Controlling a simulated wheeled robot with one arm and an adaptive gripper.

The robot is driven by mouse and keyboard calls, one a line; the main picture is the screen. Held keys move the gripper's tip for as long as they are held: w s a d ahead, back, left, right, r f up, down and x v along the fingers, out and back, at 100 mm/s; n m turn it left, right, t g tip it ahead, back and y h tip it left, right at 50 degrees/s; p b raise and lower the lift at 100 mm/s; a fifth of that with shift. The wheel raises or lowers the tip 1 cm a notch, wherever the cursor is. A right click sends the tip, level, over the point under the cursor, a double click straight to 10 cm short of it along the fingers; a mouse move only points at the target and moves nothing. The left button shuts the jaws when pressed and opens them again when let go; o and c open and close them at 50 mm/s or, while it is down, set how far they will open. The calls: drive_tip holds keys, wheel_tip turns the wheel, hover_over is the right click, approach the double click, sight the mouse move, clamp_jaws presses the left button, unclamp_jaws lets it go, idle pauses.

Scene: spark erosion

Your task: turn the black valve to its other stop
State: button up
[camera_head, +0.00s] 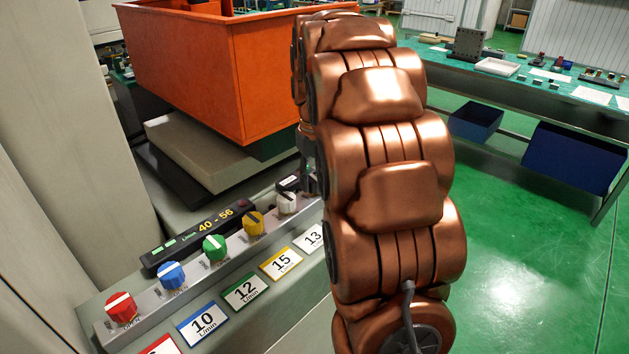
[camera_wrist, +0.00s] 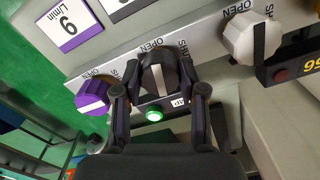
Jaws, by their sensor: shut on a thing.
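The black valve (camera_wrist: 155,79) is a round knob with a pale stripe, on the sloping grey valve strip in the wrist view. The words OPEN and SHUT are printed on the strip above it. My gripper (camera_wrist: 160,72) has one finger on each side of the knob and is shut on it. The stripe runs roughly up and down in the wrist picture; which label it points to I cannot tell. In the head view my arm hides the black valve and my gripper.
A purple valve (camera_wrist: 92,96) and a white valve (camera_wrist: 251,36) flank it. A green lit button (camera_wrist: 154,114) sits just below. In the head view red (camera_head: 121,308), blue (camera_head: 171,275), green (camera_head: 215,247) and yellow (camera_head: 253,224) valves line the strip. An orange bin (camera_head: 190,75) stands behind.

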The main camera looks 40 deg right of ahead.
sight(316, 178)
drive_tip(key=m+b, duration=0.1)
drive_tip(key=m, duration=0.3)
drive_tip(key=shift+f+m, duration=0.1)
drive_tip(key=shift+m, duration=0.2)
drive_tip(key=m, duration=0.3)
drive_tip(key=shift+m+b, duration=0.3)
drive_tip(key=shift+b, duration=0.05)
drive_tip(key=m, duration=0.4)
drive_tip(key=shift+m, duration=1.7)
drive_tip(key=o, duration=1.1)
drive_tip(key=shift+o, duration=0.2)
wheel_tip(316, 178, up, 12)
